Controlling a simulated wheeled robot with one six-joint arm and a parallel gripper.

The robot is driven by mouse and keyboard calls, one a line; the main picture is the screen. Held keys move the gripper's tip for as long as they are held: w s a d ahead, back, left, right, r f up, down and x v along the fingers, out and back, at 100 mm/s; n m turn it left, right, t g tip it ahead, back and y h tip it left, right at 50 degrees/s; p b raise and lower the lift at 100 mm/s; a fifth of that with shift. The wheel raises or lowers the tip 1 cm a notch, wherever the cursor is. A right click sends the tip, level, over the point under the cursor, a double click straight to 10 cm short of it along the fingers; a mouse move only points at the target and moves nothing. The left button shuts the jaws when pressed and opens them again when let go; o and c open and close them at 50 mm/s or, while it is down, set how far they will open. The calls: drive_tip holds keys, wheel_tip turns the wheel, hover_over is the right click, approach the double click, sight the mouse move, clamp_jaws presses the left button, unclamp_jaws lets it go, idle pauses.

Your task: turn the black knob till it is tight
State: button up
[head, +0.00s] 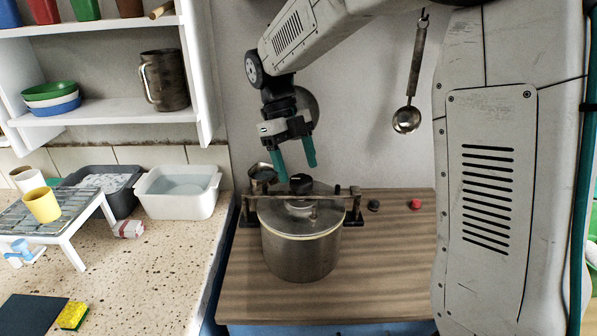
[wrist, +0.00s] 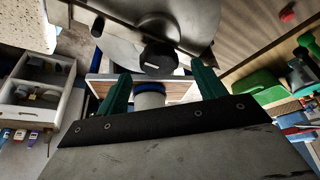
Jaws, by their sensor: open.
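A black knob (head: 301,183) stands on top of a crossbar (head: 330,200) that spans the lid of a steel pot (head: 300,255). The knob also shows in the wrist view (wrist: 158,55), ahead of the fingertips. My gripper (head: 295,164) is above the pot with its two teal fingers apart and nothing between them. The fingers also show in the wrist view (wrist: 162,84), one on each side below the knob in the picture. The fingertips appear close to the knob but not around it. Whether the knob is tight cannot be seen.
A small black knob (head: 374,205) and a red knob (head: 415,204) lie on the wooden top right of the pot. A ladle (head: 410,110) hangs on the wall. The wooden top (head: 385,270) is clear in front right.

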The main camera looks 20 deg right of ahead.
drive_tip(key=v, duration=0.5)
drive_tip(key=shift+r, duration=0.15)
drive_tip(key=n, duration=0.3)
drive_tip(key=s+f+n, duration=0.1)
drive_tip(key=n, duration=0.2)
drive_tip(key=s+f+n, duration=0.1)
drive_tip(key=n, duration=0.2)
drive_tip(key=shift+f+n, duration=0.15)
drive_tip(key=shift+n, duration=0.25)
drive_tip(key=s+d+n+t, duration=0.2)
drive_tip(key=s+n, duration=0.9)
drive_tip(key=s, duration=0.2)
drive_tip(key=s+d+n+t+y, duration=0.1)
drive_tip(key=s+d+n+t, duration=0.1)
drive_tip(key=s+n, duration=0.9)
drive_tip(key=shift+s+t+y, duration=0.3)
drive_tip(key=shift+s+t, duration=0.5)
drive_tip(key=shift+s, duration=0.4)
